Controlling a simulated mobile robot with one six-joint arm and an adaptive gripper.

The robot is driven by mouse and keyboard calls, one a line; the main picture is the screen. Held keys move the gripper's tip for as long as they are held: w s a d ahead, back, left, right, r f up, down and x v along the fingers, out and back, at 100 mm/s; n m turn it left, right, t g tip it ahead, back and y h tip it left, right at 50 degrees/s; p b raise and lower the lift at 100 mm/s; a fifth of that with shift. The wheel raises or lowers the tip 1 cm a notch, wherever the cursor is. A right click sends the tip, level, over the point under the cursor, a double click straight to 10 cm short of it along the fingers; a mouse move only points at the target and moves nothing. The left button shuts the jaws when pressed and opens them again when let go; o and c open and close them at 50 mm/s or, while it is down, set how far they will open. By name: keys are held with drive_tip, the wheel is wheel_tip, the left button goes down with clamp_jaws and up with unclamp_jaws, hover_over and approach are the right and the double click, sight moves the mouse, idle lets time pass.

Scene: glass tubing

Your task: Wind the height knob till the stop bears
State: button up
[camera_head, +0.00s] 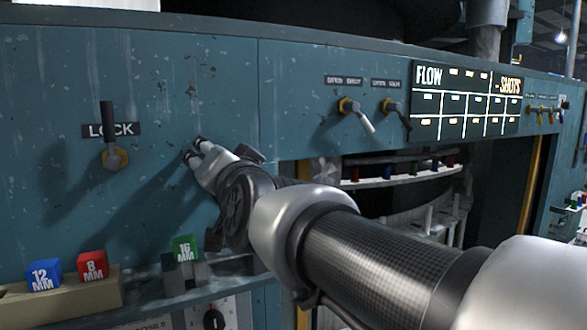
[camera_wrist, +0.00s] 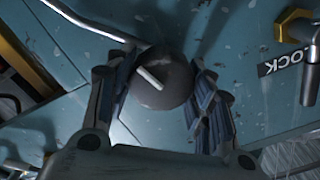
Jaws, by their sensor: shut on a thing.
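The height knob (camera_wrist: 170,92) is a dark round knob with a pale bar across its face, seen in the wrist view. My gripper (camera_wrist: 165,70) has one finger on each side of it and is shut on it. In the head view my gripper (camera_head: 194,152) is at the blue panel, right of the LOCK lever, and hides the knob. A green 16 MM block (camera_head: 185,248) sits on a dark bracket below my gripper. I cannot tell which part is the stop, or whether anything bears on it.
The LOCK lever (camera_head: 108,125) points up, left of my gripper. A blue 12 MM block (camera_head: 44,274) and a red 8 MM block (camera_head: 93,266) sit in a tan holder (camera_head: 75,296). Two valve levers (camera_head: 362,118) and a lit FLOW board (camera_head: 465,100) are to the right.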

idle(0.5)
drive_tip(key=o, duration=1)
drive_tip(key=shift+o, duration=0.2)
drive_tip(key=shift+s, duration=0.1)
drive_tip(key=v, duration=1.2)
